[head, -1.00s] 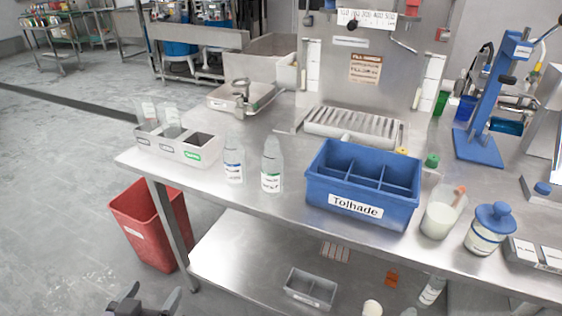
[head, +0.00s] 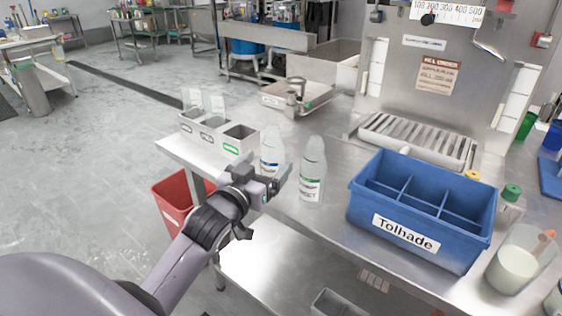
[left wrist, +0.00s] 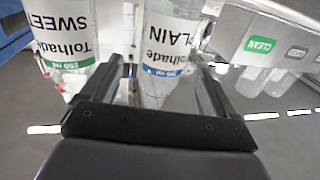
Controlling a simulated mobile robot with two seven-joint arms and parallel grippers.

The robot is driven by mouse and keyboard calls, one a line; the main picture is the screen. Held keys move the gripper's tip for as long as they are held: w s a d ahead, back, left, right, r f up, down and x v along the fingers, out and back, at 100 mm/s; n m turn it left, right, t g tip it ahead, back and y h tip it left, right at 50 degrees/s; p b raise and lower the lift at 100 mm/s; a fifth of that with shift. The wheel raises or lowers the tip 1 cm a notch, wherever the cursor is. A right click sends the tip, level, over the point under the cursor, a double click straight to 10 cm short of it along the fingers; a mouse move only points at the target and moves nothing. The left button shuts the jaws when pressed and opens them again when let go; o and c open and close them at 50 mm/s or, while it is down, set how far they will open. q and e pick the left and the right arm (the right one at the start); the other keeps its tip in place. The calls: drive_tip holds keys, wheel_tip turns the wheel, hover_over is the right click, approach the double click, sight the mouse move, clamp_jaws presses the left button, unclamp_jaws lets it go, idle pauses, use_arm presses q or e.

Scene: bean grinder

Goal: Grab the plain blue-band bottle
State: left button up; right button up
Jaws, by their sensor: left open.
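The plain bottle with a blue band (head: 272,148) stands upright on the steel table; my left gripper hides its lower part in the head view. In the left wrist view the plain bottle (left wrist: 168,40) appears upside down, lined up between the two fingers. My left gripper (head: 264,180) is open, just in front of the bottle. It also shows in the left wrist view (left wrist: 158,82). I cannot tell whether the fingers touch the bottle. The sweet bottle with a green band (head: 312,172) stands close to its right; it also shows in the left wrist view (left wrist: 65,35).
A grey bin row with labels (head: 218,132) stands behind and left of the plain bottle. A blue divided crate (head: 365,215) stands to the right. A red bin (head: 176,200) is on the floor below the table's left end. A metal tray (head: 272,98) lies farther back.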

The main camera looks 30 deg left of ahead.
sight(276, 154)
use_arm(q)
drive_tip(key=shift+w+a, duration=0.2)
drive_tip(key=shift+w, duration=1.2)
drive_tip(key=shift+w+a, duration=0.2)
drive_tip(key=shift+w, duration=1.2)
drive_tip(key=c, duration=1)
